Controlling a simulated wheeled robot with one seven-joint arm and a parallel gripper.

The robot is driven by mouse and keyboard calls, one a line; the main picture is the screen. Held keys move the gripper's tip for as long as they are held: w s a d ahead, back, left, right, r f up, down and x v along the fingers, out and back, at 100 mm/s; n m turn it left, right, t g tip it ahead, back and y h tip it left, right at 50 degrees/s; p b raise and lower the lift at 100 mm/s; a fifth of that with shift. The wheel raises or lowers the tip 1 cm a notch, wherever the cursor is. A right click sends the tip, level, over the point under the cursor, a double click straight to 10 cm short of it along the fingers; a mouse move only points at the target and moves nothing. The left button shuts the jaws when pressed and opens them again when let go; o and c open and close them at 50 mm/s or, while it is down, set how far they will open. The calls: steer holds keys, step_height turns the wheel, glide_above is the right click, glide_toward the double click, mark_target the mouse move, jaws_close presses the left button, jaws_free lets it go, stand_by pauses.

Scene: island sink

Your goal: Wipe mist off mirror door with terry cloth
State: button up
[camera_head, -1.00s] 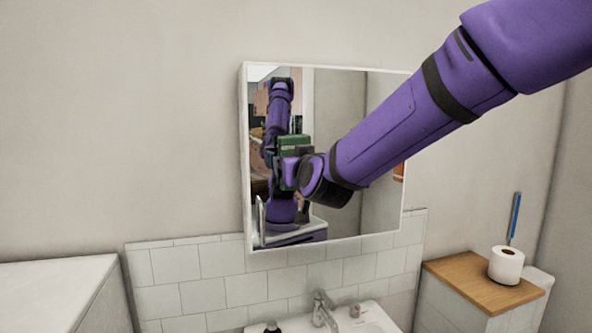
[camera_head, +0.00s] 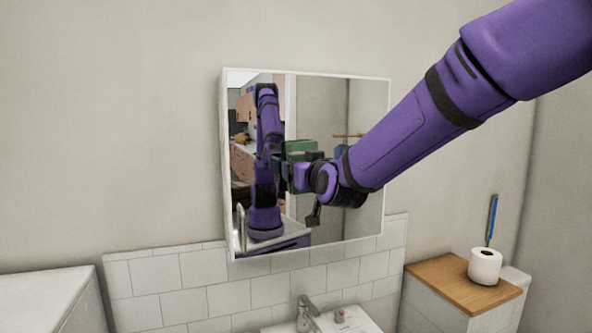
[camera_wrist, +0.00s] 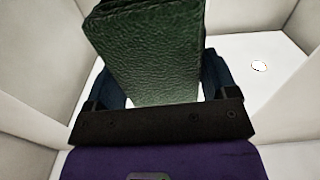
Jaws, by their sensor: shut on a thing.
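The mirror door (camera_head: 320,105) is the front of a white wall cabinet and reflects my purple arm and the room. I cannot make out mist on it. The green, rough-textured terry cloth (camera_wrist: 155,50) stands as a thick folded block between the dark fingers of my gripper (camera_wrist: 162,82) in the wrist view. My gripper is shut on it. In the head view my wrist is in front of the mirror's right half, and green (camera_head: 299,150) shows left of it. I cannot tell how much of this is reflection, or whether the cloth touches the glass.
White tiles (camera_head: 190,270) line the wall below the mirror. A faucet (camera_head: 306,312) stands on the white sink below. At the right, a toilet roll (camera_head: 485,266) sits on a wooden top (camera_head: 450,283). A white surface (camera_head: 40,295) is at lower left.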

steer(key=w+d, duration=0.3)
steer(key=d, duration=0.9)
steer(key=shift+w, duration=0.3)
stand_by(0.8)
steer(key=w+d, duration=0.1)
steer(key=d, duration=0.6)
steer(key=shift+w, duration=0.35)
stand_by(0.3)
steer(key=shift+s, duration=0.1)
steer(key=shift+v, duration=2.9)
steer(key=shift+s, duration=0.1)
steer(key=v, duration=0.2)
steer(key=shift+s, duration=0.35)
